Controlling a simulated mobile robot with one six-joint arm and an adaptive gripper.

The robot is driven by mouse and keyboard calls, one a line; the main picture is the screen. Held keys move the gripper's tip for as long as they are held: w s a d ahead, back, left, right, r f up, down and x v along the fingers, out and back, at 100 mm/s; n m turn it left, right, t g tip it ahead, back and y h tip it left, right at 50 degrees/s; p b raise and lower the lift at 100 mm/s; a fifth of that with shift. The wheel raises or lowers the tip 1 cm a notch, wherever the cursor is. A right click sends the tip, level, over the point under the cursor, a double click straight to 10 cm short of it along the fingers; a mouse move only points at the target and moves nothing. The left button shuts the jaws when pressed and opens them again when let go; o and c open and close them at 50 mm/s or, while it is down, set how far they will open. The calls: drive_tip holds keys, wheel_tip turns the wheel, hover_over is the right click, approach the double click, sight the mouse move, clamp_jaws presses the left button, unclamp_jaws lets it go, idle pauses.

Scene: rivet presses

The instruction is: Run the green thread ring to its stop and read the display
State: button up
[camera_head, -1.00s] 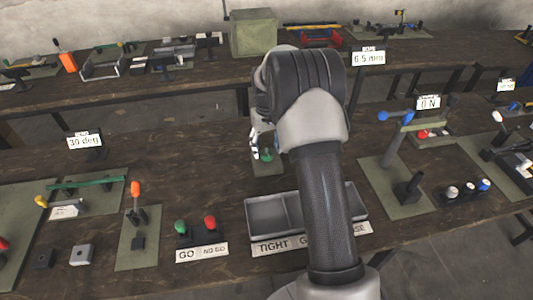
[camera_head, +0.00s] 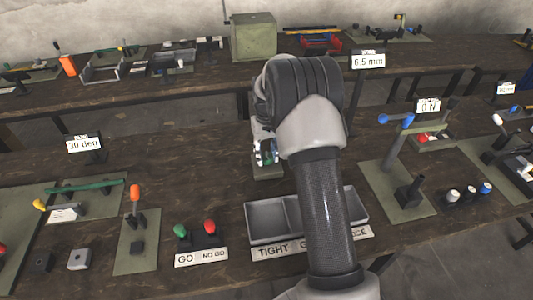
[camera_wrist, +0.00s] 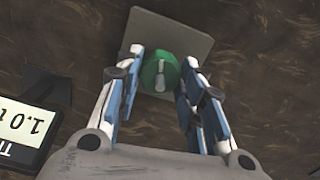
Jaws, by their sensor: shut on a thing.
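The green thread ring (camera_wrist: 160,73) sits over its square olive base plate (camera_wrist: 190,42) in the wrist view, with a pale stem end at its middle. My gripper (camera_wrist: 163,70) has its two blue-and-white fingers closed on opposite sides of the ring. In the head view my gripper (camera_head: 266,152) is low over the plate (camera_head: 268,173), and my wrist and fingers hide most of the ring. A dark-framed display (camera_wrist: 22,125) at the left of the wrist view appears to read 1.0 and a further character, partly cut off. I cannot tell whether the ring touches its stop.
A grey divided tray (camera_head: 264,216) stands in front of the plate, partly behind my arm. Green and red GO and NO GO pieces (camera_head: 194,236) stand at its left. A stand with a blue-tipped lever (camera_head: 398,155) rises at right. Bare bench lies left of the plate.

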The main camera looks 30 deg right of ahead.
sight(267, 156)
drive_tip(key=shift+c, duration=1.2)
drive_tip(key=shift+r+m+p, duration=0.15)
drive_tip(key=shift+m+p, duration=0.65)
drive_tip(key=shift+m, duration=0.6)
drive_tip(key=o, duration=1.1)
drive_tip(key=shift+c, duration=0.2)
wheel_tip(267, 156, up, 12)
